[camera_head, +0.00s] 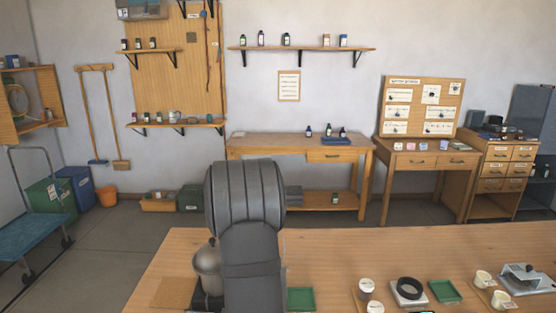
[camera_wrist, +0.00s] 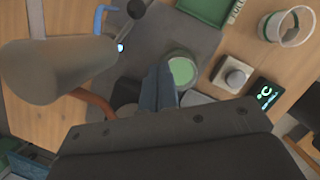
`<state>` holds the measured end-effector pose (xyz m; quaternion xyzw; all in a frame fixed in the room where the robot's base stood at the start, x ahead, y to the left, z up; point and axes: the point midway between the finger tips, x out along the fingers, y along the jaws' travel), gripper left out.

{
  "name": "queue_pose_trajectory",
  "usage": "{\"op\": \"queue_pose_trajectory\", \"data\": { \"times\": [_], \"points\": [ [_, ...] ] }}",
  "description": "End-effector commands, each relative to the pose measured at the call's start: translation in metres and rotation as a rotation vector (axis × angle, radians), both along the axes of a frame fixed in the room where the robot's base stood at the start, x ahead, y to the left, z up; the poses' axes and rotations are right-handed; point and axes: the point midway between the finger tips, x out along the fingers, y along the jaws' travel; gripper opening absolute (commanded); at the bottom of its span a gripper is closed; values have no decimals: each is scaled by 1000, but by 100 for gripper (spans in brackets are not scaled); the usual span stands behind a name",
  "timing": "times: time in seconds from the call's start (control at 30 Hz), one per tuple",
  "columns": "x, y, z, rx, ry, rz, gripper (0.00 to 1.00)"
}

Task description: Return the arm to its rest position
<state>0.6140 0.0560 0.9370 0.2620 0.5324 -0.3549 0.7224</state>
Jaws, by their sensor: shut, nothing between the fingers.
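My gripper (camera_wrist: 159,88) shows in the wrist view with its two blue-grey fingers together and nothing visible between them. It points down over the bench. Just right of the fingertips is a round container with a green inside (camera_wrist: 181,69); I cannot tell whether they touch. A grey metal vessel (camera_wrist: 58,70) fills the left of the wrist view. It also stands on the bench left of my arm in the head view (camera_head: 207,266). My dark arm rises over the bench in the head view and hides my gripper there.
A knob (camera_wrist: 235,76), a lit °C display (camera_wrist: 267,95) and a clear cup (camera_wrist: 289,27) lie to the right in the wrist view. On the bench (camera_head: 400,250) stand a black ring (camera_head: 409,287), a green tray (camera_head: 445,291) and a metal device (camera_head: 526,279). The bench's back strip is clear.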

Motion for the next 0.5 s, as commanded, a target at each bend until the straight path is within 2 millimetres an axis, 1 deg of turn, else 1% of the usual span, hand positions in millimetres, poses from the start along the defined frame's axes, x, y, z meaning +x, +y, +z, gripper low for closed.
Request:
{"op": "queue_pose_trajectory", "data": {
  "times": [0.1, 0.3, 0.5],
  "points": [
    [0, 8, 0, 0, 1, -79, 0],
    [2, 17, 0, 0, 0, -213, 0],
    [2, 23, 0, -1, 1, -290, 0]
  ]
}}
